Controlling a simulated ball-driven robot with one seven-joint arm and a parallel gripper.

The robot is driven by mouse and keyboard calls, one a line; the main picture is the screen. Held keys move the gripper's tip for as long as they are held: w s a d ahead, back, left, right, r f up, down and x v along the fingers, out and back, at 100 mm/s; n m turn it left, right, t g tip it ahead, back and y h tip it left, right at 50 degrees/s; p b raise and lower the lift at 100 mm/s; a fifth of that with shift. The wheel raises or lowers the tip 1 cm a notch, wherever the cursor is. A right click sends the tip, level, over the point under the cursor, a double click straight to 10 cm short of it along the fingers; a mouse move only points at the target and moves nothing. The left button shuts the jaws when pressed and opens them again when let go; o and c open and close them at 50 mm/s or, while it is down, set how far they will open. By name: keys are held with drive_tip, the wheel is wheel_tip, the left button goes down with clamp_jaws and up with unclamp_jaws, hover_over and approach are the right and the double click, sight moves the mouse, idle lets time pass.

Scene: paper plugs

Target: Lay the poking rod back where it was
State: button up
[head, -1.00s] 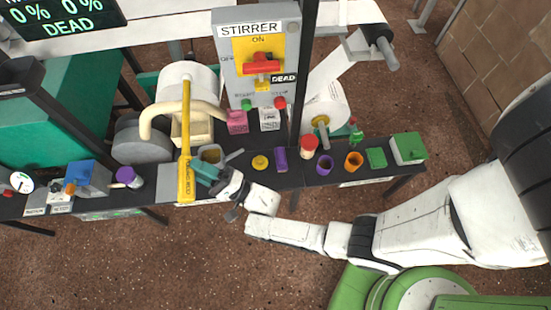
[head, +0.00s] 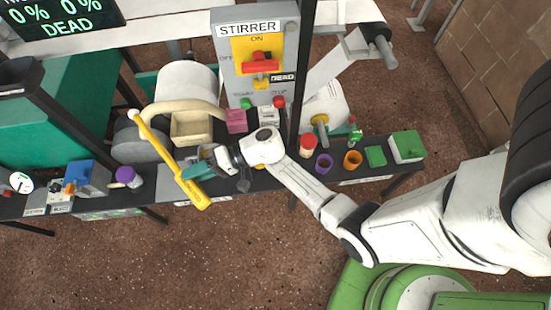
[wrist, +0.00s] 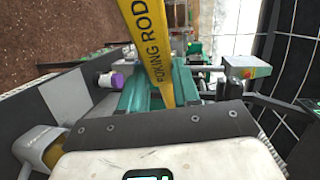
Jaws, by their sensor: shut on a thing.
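The yellow poking rod (head: 157,146) has a pale round tip at its upper left and a thicker yellow handle at its lower right. My gripper (head: 190,173), with teal fingers, is shut on the rod near the top of its handle. The rod is tilted in the head view and is held over the front edge of the dark bench (head: 283,178). In the wrist view the rod (wrist: 153,50) stands between my teal fingers (wrist: 150,92), with the lettering "POKING ROD" showing. Its ends are out of that view.
Behind the gripper are a beige open box (head: 191,128) and the grey stirrer panel (head: 230,75). A purple-capped jar (head: 129,177) and blue device (head: 90,177) stand left.

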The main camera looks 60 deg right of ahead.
drive_tip(key=s+d+f+n+g+h, duration=0.3)
drive_tip(key=s+d+f+n+h, duration=0.3)
drive_tip(key=d+f, duration=0.4)
drive_tip(key=s+d+f+n+g+h, duration=0.35)
drive_tip(key=s+d+f+n, duration=0.25)
drive_tip(key=d+f+n, duration=0.45)
drive_tip(key=shift+m, duration=0.85)
drive_tip(key=f+b, duration=0.3)
drive_tip(key=b, duration=0.1)
drive_tip(key=f+b, duration=0.3)
drive_tip(key=b, duration=0.2)
drive_tip(key=d+f+b, duration=0.1)
drive_tip(key=f+b, duration=0.2)
drive_tip(key=b, duration=0.1)
drive_tip(key=shift+w+d, duration=0.1)
drive_tip(key=shift+w, duration=0.1)
drive_tip(key=shift+f+b, duration=1.1)
drive_tip(key=shift+f, duration=0.8)
drive_tip(key=o, duration=1.1)
